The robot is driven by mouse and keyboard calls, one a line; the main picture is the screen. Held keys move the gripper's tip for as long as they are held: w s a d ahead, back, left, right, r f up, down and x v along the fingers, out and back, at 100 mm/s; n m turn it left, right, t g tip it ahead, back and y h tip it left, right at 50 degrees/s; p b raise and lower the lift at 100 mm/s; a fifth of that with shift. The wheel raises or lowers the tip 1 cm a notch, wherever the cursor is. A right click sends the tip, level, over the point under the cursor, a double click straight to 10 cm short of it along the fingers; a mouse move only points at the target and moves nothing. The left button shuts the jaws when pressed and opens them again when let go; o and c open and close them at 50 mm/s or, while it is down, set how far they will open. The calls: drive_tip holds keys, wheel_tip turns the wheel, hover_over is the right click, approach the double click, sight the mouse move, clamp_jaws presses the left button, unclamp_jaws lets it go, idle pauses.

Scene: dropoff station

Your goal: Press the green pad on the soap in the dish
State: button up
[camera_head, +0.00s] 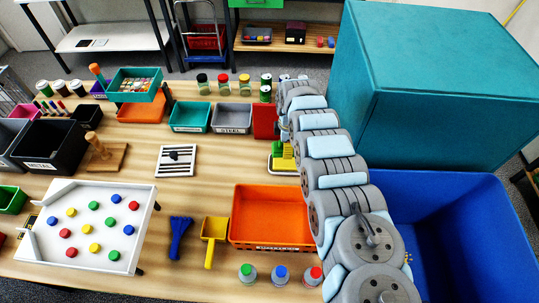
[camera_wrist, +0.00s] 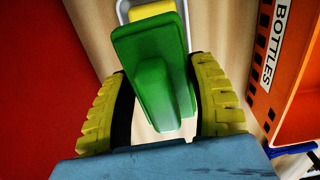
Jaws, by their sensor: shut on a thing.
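A green pad (camera_wrist: 152,85), seen as a thick green block, is between the two yellow ridged fingers of my gripper (camera_wrist: 158,100) in the wrist view. My gripper is shut on it. Just beyond the pad is the yellow soap (camera_wrist: 150,10) in a pale-rimmed dish (camera_wrist: 123,10). The pad hides much of the soap and dish. In the head view the dish (camera_head: 272,171) sits on the table left of my arm, with yellow and green at it. I cannot tell whether the pad touches the soap.
An orange bottles bin (camera_head: 270,215) stands close in front of the dish, and a red bin (camera_head: 264,122) stands close behind it. A striped board (camera_head: 176,160) lies to the left, with bare wood between. A large blue bin (camera_head: 440,215) is to the right.

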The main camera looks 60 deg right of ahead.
sight(287, 162)
drive_tip(key=shift+s+d+f, duration=0.15)
drive_tip(key=shift+s+d, duration=0.05)
drive_tip(key=shift+d, duration=0.05)
wheel_tip(287, 162, down, 6)
drive_tip(key=b, duration=0.6)
drive_tip(key=shift+f, duration=0.4)
idle(2.4)
drive_tip(key=shift+r+p, duration=3.3)
drive_tip(key=shift+r, duration=0.25)
drive_tip(key=shift+w+a, duration=0.1)
